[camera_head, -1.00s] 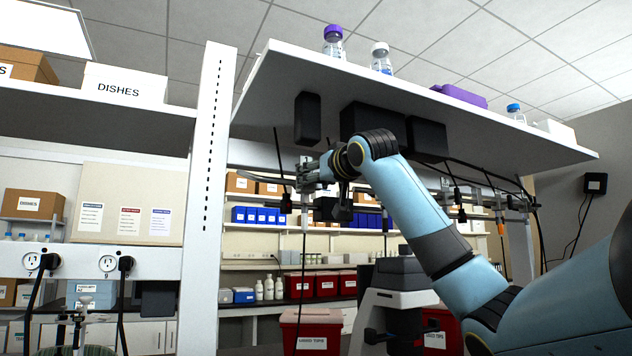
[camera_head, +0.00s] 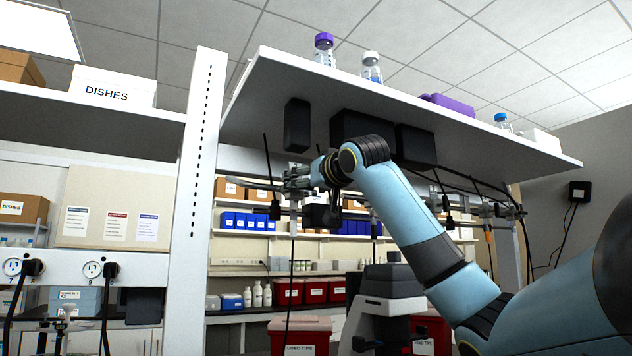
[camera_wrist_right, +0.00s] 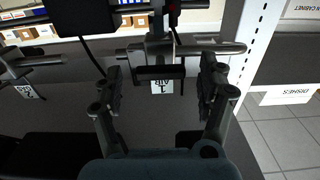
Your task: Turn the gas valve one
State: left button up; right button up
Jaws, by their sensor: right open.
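In the right wrist view, a valve with a dark crossbar handle (camera_wrist_right: 172,72) carries a white tag marked 1 (camera_wrist_right: 158,87), seen upside down. My right gripper (camera_wrist_right: 162,78) is open, one finger on each side of this handle. I see gaps between fingers and handle, and no clear contact. In the head view, my right gripper (camera_head: 303,180) is beneath the overhead shelf at the pipe fittings, and the handle is too small to make out there. A second tagged valve (camera_wrist_right: 27,91) is at the left of the wrist view. My left gripper is out of view.
The overhead shelf (camera_head: 265,80) holds bottles and a purple box. Black boxes (camera_head: 297,125) and cables hang under it, close to my right arm. A white slotted post (camera_head: 200,160) stands left of the gripper. More hanging fittings (camera_head: 490,210) are to the right.

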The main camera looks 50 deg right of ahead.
jog(key=v, duration=1.1)
jog(key=shift+f, duration=0.1)
dwell(0.4)
